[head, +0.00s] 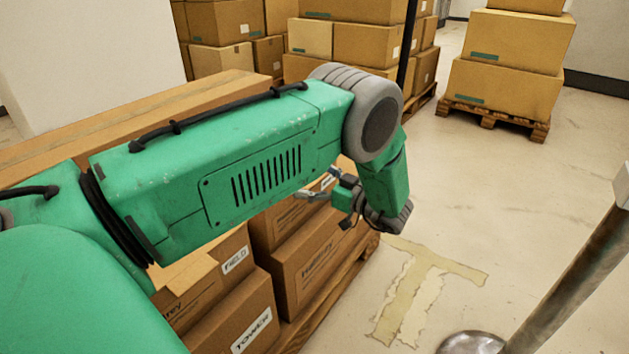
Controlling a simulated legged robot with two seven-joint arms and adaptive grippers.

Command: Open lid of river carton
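Brown cartons stand stacked on a pallet at the lower left, behind and below my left arm. One upper carton (290,224) carries a white label (328,181) partly covered by my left gripper; I cannot read it clearly, so I cannot tell if it is the river carton. Its lid is mostly hidden by my arm. My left gripper (312,195) is beside this carton's upper front, small and partly hidden; I cannot tell whether it touches the carton or how far its fingers are apart. My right gripper is not in view.
A carton labelled FIELD (218,272) sits above one labelled TOWER (248,318). A metal post (568,282) with a round base stands at the right. More cartons (505,68) on pallets stand at the back. The floor between is clear, with worn tape marks.

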